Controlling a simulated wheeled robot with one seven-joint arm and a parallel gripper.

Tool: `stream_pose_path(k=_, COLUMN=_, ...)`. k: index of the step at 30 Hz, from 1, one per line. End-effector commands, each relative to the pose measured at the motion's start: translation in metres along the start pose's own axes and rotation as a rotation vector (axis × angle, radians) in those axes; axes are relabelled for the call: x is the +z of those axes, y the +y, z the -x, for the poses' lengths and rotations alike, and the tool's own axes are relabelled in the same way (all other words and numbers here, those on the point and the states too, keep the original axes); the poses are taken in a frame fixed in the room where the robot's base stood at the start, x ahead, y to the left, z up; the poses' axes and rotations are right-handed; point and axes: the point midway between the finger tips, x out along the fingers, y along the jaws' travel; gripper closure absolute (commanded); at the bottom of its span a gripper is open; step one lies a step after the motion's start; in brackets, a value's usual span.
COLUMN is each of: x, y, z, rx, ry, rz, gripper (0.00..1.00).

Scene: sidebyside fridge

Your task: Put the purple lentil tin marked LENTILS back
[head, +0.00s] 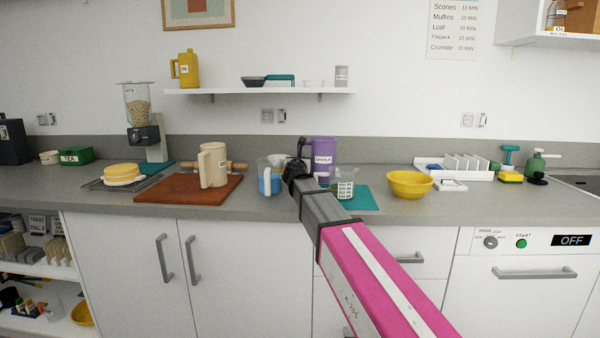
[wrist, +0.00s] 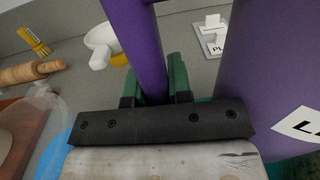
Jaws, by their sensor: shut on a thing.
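The purple lentil tin (head: 324,150) is upright over the back of the counter, its label partly readable. Its base is hidden behind a clear labelled cup, so I cannot tell whether it touches the counter. My gripper (head: 298,168) is at the tin's left side. In the wrist view the green fingers of my gripper (wrist: 154,82) are shut on the tin's upright purple handle (wrist: 148,50). The tin's body (wrist: 268,65) fills the right side there, with part of a white label.
The clear cup (head: 343,180) and a blue-filled jug (head: 269,178) stand close by. A yellow bowl (head: 409,184) is to the right. The wall shelf (head: 225,92) holds a yellow canister, dishes and a grey tin, with bare stretches between. A brown board (head: 160,191) lies left.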

Motion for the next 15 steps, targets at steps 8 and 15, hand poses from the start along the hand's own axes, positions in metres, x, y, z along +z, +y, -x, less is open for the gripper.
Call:
stream_pose_path(k=8, x=-0.035, y=0.000, z=0.000, rx=0.000, ry=0.001, rz=0.004, gripper=1.00)
stream_pose_path(k=15, x=-0.040, y=0.000, z=0.000, rx=0.000, ry=0.000, rz=0.002, gripper=1.00)
